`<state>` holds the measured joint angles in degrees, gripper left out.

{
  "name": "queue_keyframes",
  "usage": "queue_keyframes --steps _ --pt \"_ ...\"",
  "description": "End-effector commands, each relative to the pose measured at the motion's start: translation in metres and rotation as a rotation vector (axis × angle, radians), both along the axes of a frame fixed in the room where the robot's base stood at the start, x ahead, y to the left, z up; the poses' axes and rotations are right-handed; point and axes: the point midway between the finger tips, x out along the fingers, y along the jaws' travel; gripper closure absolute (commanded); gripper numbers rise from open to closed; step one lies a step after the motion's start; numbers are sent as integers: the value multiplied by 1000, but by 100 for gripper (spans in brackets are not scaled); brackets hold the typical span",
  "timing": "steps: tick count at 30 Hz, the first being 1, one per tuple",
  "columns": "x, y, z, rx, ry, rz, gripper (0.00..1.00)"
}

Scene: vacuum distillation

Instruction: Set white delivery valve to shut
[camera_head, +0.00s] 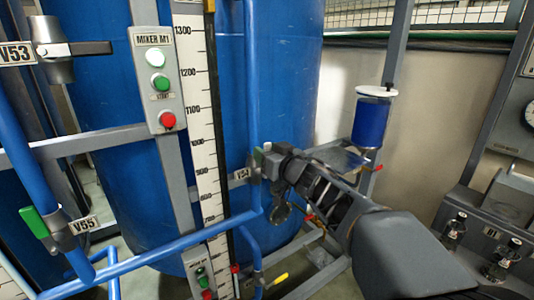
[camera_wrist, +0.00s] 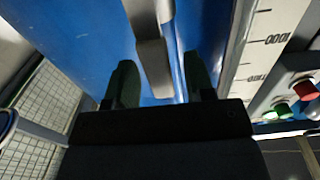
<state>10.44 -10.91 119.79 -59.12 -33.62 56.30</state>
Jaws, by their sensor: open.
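My gripper (camera_head: 266,162) is at the vertical blue pipe beside the V54 label (camera_head: 241,174). In the wrist view, its two dark green fingers (camera_wrist: 161,80) are spread apart. A pale grey, lever-like piece (camera_wrist: 152,55) lies in the gap between them, with space visible at its sides. I cannot tell whether either finger touches it. No valve is clearly marked as the white delivery valve; the valve at V54 is mostly hidden by my gripper, so its handle position cannot be read.
A large blue tank (camera_head: 290,60) stands behind the pipes, with a measuring scale (camera_head: 200,110) and button panel (camera_head: 157,80) in front. Valve V53 (camera_head: 55,60) and green-handled V55 (camera_head: 58,230) are at left. A blue container (camera_head: 371,120) stands right of my gripper.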

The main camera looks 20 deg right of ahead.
Motion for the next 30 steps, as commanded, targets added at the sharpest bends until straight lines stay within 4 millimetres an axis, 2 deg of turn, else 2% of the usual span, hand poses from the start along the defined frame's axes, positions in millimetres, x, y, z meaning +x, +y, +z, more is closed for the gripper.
queue_keyframes --steps 11,26,30 --pt "3 1 0 0 -1 0 52" --pt "3 1 0 0 -1 0 100" --pt "3 1 0 0 -1 0 100"
